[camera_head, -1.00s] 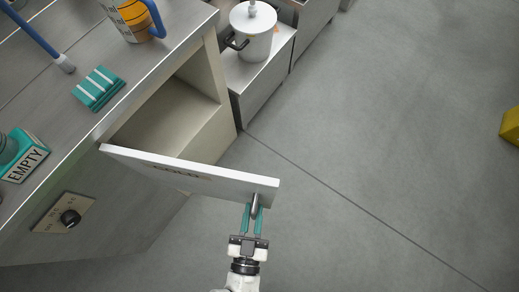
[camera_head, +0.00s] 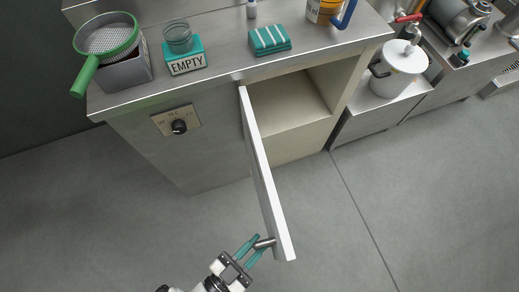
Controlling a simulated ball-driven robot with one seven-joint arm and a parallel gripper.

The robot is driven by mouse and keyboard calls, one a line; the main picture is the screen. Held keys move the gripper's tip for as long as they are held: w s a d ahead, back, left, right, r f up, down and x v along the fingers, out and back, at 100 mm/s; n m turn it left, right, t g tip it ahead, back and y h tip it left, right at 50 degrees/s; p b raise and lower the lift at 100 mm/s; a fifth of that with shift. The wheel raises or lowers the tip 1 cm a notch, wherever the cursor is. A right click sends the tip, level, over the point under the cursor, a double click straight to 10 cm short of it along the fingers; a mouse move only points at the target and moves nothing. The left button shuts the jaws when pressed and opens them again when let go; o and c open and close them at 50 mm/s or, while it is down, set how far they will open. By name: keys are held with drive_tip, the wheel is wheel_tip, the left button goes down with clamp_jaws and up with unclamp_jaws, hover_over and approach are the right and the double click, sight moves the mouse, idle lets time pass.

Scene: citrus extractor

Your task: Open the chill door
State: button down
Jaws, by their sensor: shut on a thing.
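The chill door (camera_head: 262,175) is a white panel, seen nearly edge-on. It is swung well out from the steel cabinet (camera_head: 190,140), hinged at its upper left end. Behind it the cream compartment (camera_head: 290,110) is open to view and looks empty. My gripper (camera_head: 259,246), with teal fingers, is at the door's outer end at the bottom of the picture. It is shut on the grey door handle (camera_head: 266,242). The door's outer face is hidden from this angle.
On the counter are a green sieve (camera_head: 108,40), a jar on a block marked EMPTY (camera_head: 186,62), a striped teal cloth (camera_head: 270,39) and an orange-patterned jug (camera_head: 325,10). A dial (camera_head: 179,127) is on the cabinet front. A white pot (camera_head: 399,68) stands right. The floor (camera_head: 420,190) at right is clear.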

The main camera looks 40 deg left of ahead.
drive_tip(key=shift+a, duration=0.4)
drive_tip(key=c, duration=1.1)
unclamp_jaws()
drive_tip(key=shift+c, duration=0.2)
drive_tip(key=shift+d, duration=0.1)
drive_tip(key=s, duration=1)
drive_tip(key=shift+s, duration=0.35)
drive_tip(key=shift+s+f, duration=0.1)
